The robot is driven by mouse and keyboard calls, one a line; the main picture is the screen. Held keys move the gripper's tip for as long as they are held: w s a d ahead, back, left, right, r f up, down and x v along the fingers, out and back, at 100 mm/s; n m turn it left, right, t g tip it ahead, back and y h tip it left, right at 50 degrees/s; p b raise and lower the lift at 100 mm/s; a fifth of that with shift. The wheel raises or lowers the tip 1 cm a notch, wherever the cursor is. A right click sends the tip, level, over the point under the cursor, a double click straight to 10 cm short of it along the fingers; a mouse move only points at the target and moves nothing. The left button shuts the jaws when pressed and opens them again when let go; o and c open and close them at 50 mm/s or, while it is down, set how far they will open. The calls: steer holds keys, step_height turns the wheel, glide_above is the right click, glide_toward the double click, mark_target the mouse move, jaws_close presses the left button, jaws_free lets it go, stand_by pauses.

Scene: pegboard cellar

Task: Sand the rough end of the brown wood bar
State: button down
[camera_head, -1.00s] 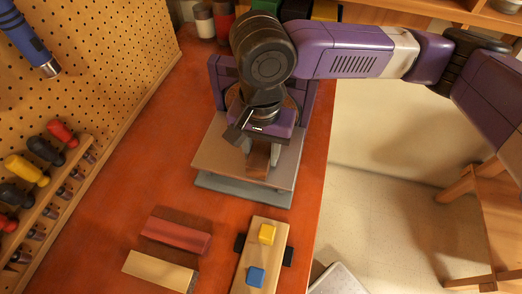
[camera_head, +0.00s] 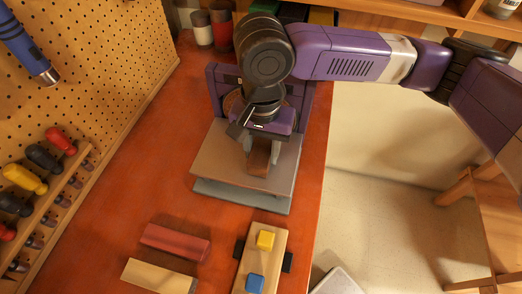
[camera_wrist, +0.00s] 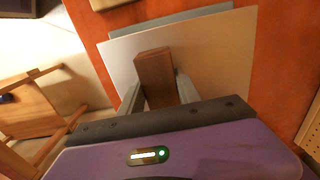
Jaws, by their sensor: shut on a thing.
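My gripper (camera_head: 261,148) is shut on the brown wood bar (camera_head: 259,162), over the tan plate (camera_head: 217,157) of the purple sanding machine (camera_head: 216,88). In the wrist view the bar (camera_wrist: 155,76) stands out between the two grey fingers, with one end over the plate (camera_wrist: 215,50). The bar's other end points back toward the machine's sanding disc (camera_head: 231,103). My wrist hides most of the disc and that bar end, so I cannot tell whether they touch.
A red bar (camera_head: 175,242) and a pale bar (camera_head: 158,276) lie on the orange bench (camera_head: 130,205). Beside them is a wooden block (camera_head: 257,262) with a yellow and a blue cube. A pegboard (camera_head: 105,50) with tools stands left. The bench ends at right.

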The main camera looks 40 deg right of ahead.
steer(key=shift+w+d, duration=0.3)
steer(key=shift+d, duration=0.1)
steer(key=shift+s+d+p, duration=0.35)
steer(key=shift+s+p, duration=0.15)
steer(key=shift+p, duration=0.5)
stand_by(0.5)
steer(key=shift+w, duration=0.25)
stand_by(0.5)
steer(key=shift+a+p, duration=0.1)
steer(key=shift+p, duration=0.2)
steer(key=shift+s+a+p, duration=0.5)
steer(key=shift+s+a, duration=0.1)
steer(key=shift+a, duration=0.2)
steer(key=shift+s+a+p, duration=0.45)
steer(key=shift+s+a, duration=0.15)
steer(key=shift+a, duration=0.2)
step_height(320, 180, up, 5)
steer(key=p, duration=0.5)
steer(key=shift+r, duration=2.05)
steer(key=shift+s, duration=0.1)
